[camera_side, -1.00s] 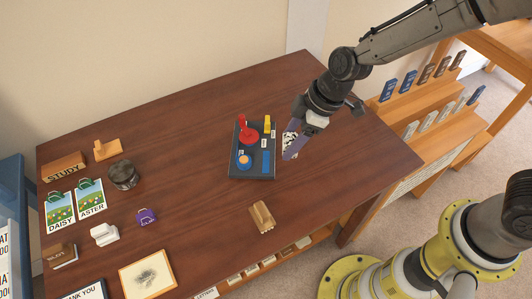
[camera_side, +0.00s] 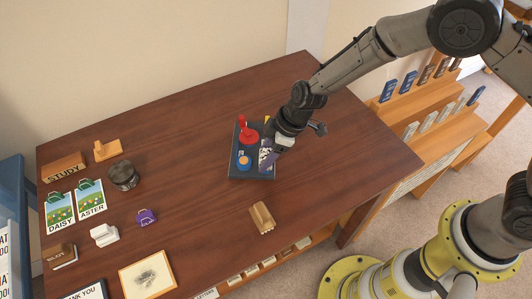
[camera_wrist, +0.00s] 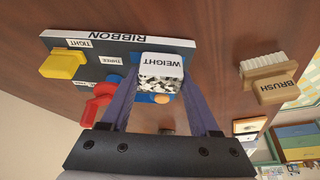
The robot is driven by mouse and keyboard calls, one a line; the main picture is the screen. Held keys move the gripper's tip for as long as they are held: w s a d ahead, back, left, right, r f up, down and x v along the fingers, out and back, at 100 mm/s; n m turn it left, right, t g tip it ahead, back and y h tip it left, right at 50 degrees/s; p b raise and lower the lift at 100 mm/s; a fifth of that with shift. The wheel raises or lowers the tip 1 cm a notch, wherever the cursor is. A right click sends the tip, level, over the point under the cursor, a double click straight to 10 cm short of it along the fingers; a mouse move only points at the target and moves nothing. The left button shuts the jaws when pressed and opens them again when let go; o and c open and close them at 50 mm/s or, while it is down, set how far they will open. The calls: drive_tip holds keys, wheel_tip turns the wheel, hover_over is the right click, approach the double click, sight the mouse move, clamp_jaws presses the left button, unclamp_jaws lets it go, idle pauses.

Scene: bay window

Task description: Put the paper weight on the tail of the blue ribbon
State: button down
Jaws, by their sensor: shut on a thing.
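My gripper (camera_side: 272,150) is shut on the paper weight (camera_side: 266,158), a black and white speckled block. In the wrist view its white face reads "WEIGHT" (camera_wrist: 162,63), between my two purple fingers. The gripper and weight are over the right front part of a dark board (camera_side: 240,175) marked "RIBBON". A blue round piece with an orange top (camera_side: 244,161) is just left of the weight. The flat blue strip at the board's right front is mostly hidden by the weight and fingers. I cannot tell whether the weight touches the board.
On the board are a red upright piece (camera_side: 246,132) and a yellow block (camera_wrist: 62,63). A wooden brush (camera_side: 262,217) lies in front to the right. The table between is clear.

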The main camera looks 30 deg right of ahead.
drive_tip(key=shift+f, duration=0.15)
drive_tip(key=shift+c, duration=0.6)
unclamp_jaws()
drive_tip(key=shift+r, duration=0.45)
drive_tip(key=v, duration=1.1)
drive_tip(key=shift+r, duration=0.25)
drive_tip(key=shift+s+d+r, duration=0.1)
drive_tip(key=shift+d, duration=0.1)
